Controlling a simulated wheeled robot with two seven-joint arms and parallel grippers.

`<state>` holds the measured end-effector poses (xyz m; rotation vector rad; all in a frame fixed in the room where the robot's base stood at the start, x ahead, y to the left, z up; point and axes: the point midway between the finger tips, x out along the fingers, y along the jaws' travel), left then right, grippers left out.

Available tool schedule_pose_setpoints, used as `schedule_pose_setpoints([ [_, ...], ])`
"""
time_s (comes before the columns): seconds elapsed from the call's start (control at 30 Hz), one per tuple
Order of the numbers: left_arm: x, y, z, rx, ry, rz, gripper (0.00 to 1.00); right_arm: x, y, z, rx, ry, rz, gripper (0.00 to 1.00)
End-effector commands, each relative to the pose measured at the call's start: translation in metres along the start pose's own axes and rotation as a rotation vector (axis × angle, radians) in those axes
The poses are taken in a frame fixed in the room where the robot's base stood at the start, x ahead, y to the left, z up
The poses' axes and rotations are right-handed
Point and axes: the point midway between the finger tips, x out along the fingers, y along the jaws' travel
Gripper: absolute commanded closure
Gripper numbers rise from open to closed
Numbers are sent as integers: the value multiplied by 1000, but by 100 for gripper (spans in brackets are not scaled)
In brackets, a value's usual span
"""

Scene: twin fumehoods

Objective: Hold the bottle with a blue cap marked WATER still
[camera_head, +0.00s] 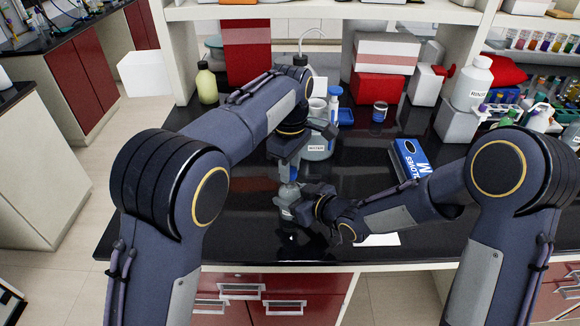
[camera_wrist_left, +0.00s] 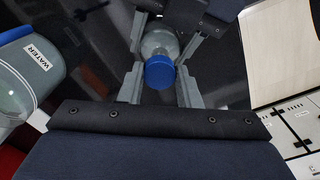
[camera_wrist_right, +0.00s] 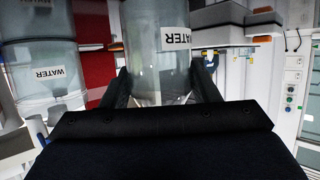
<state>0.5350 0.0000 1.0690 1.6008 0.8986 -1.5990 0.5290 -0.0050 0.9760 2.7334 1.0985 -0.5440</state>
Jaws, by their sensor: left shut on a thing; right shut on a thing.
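The clear bottle marked WATER (camera_head: 284,196) stands near the front of the black bench; its label shows in the right wrist view (camera_wrist_right: 176,38). Its blue cap (camera_wrist_left: 160,73) sits between the fingers of my left gripper (camera_head: 290,174), which comes from above and is shut on it. My right gripper (camera_head: 302,204) comes from the right and is shut on the bottle's body, with one finger on each side in the right wrist view (camera_wrist_right: 160,85). The arms hide part of the bottle in the head view, and its base is hard to see.
A larger container marked WATER (camera_head: 317,151) stands just behind; it also shows in the left wrist view (camera_wrist_left: 22,85). A blue glove box (camera_head: 408,158) and a white sheet (camera_head: 378,240) lie to the right. A greenish bottle (camera_head: 207,84) stands back left. The bench's left front is clear.

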Motion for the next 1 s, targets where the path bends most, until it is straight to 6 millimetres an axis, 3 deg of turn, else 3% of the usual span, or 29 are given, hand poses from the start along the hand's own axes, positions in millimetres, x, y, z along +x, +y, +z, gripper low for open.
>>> schedule_pose_setpoints([
  [0.4, -38, 0, 0, -1, -1, 1, 97, 0, 0, 0, 0, 1, 0, 100],
  [0.63, -40, 0, 0, -1, 0, 0, 97, 0, 0, 0, 0, 1, 0, 100],
  [0.67, -40, 0, 0, -1, 0, 0, 97, 0, 0, 0, 0, 1, 0, 44],
  [0.83, -40, 0, 0, 0, 0, -1, 97, 0, 0, 0, 0, 1, 0, 21],
  [1.0, -40, 0, 0, 0, 0, -1, 97, 0, 0, 0, 0, 1, 0, 19],
])
